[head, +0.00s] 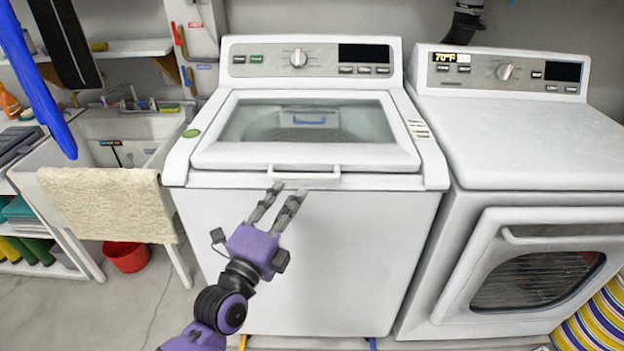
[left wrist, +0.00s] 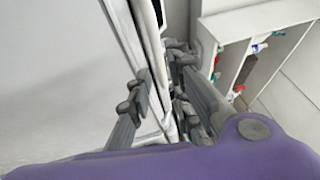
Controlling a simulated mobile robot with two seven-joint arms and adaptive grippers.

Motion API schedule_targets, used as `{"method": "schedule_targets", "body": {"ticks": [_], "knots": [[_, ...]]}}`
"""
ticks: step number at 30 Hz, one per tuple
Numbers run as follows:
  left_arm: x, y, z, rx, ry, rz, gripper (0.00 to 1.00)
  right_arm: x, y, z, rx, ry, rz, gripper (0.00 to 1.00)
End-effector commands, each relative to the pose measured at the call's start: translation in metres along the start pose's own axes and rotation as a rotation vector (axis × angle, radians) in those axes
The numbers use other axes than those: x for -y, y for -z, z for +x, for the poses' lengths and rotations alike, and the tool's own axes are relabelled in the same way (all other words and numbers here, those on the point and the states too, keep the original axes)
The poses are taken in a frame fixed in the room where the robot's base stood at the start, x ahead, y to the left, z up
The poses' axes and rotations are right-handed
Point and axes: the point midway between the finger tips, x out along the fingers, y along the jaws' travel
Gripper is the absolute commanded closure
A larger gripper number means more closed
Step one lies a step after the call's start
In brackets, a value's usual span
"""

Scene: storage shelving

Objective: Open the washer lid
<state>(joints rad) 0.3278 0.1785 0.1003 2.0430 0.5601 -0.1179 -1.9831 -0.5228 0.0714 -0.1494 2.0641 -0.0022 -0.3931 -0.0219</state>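The white top-load washer (head: 310,250) stands in the middle of the head view. Its lid (head: 304,156), with a large glass window, is down. A pale handle bar (head: 304,173) runs along the lid's front edge. My left gripper (head: 289,189) is in front of the washer, its fingertips just below the handle's left half. Its two fingers are apart, with nothing visibly held. In the left wrist view, the fingers (left wrist: 160,78) stand on either side of a white edge; I cannot tell whether they touch it. My right gripper is not seen.
A white dryer (head: 540,150) with a front door stands close on the right. A sink (head: 125,135) with a beige towel (head: 110,205) over its front is on the left. A red bucket (head: 126,256) sits on the floor below it. Floor at the lower left is clear.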

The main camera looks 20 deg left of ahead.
Motion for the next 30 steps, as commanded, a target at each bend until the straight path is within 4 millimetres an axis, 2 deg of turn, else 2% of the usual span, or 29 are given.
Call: {"method": "schedule_targets", "body": {"ticks": [5,12,18,29,30], "knots": [[0.0,0.0,0.01,0.0,0.001,0.047,0.81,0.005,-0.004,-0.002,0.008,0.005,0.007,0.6],[0.001,0.0,0.049,0.0,0.002,0.044,0.81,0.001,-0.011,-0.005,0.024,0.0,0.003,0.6],[0.0,0.0,0.072,0.0,-0.001,0.043,0.81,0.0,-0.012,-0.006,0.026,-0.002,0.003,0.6],[-0.002,0.0,0.077,0.0,-0.003,0.044,0.81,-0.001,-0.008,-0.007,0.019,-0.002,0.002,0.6],[-0.002,0.0,0.077,0.0,-0.003,0.044,0.86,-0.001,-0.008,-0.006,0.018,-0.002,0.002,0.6]]}}
